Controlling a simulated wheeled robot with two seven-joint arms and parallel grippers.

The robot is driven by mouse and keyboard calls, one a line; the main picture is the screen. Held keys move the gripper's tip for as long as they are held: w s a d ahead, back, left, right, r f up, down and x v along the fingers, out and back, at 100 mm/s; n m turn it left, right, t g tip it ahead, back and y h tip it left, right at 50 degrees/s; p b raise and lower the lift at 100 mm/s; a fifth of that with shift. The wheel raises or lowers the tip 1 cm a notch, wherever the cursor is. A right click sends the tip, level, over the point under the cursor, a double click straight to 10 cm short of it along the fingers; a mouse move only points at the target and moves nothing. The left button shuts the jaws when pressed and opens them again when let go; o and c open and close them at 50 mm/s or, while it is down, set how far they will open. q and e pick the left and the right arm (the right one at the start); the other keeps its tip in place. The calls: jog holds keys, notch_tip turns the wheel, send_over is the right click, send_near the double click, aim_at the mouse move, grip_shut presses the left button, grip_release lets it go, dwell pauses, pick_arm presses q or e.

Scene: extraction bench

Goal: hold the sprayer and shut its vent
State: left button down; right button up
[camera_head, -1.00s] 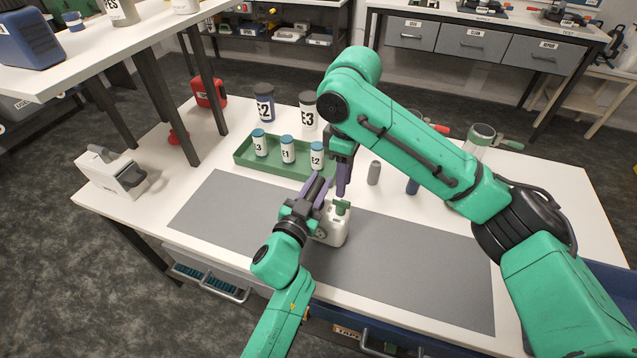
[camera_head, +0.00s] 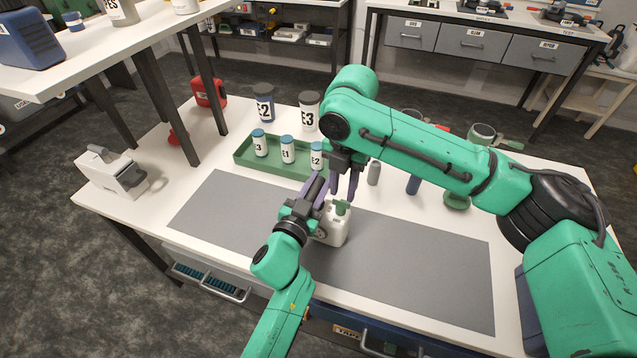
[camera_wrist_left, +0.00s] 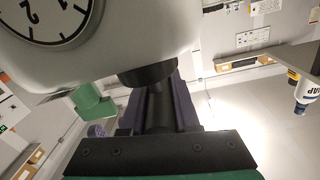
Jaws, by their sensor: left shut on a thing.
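The sprayer (camera_head: 334,228) is a small white container with a green top piece (camera_head: 342,207), standing on the grey mat. In the left wrist view its pale body (camera_wrist_left: 110,50) with a dial fills the top left, and a green part shows below. My left gripper (camera_head: 318,188) is shut on the sprayer, at a dark stub under its body in the wrist view. My right gripper (camera_head: 344,190) is open and empty, its two purple fingers pointing down just above and behind the green top. I cannot make out which part is the vent.
The grey mat (camera_head: 420,275) is clear around the sprayer. A green tray (camera_head: 243,156) with several blue-capped bottles lies behind. A grey cylinder (camera_head: 374,173) and a blue one (camera_head: 413,185) stand right of my right gripper. A raised shelf (camera_head: 150,32) is at left.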

aim_at(342, 200)
pick_arm(q)
jog(key=shift+f, duration=0.1)
pick_arm(e)
jog(key=m, duration=0.3)
jog(key=shift+m, duration=0.4)
jog(key=m, duration=1.2)
jog(key=shift+m, duration=0.4)
notch_tip(342, 200, down, 5)
grip_shut()
jog(key=n, duration=1.8)
jog(key=shift+n, duration=0.4)
grip_release()
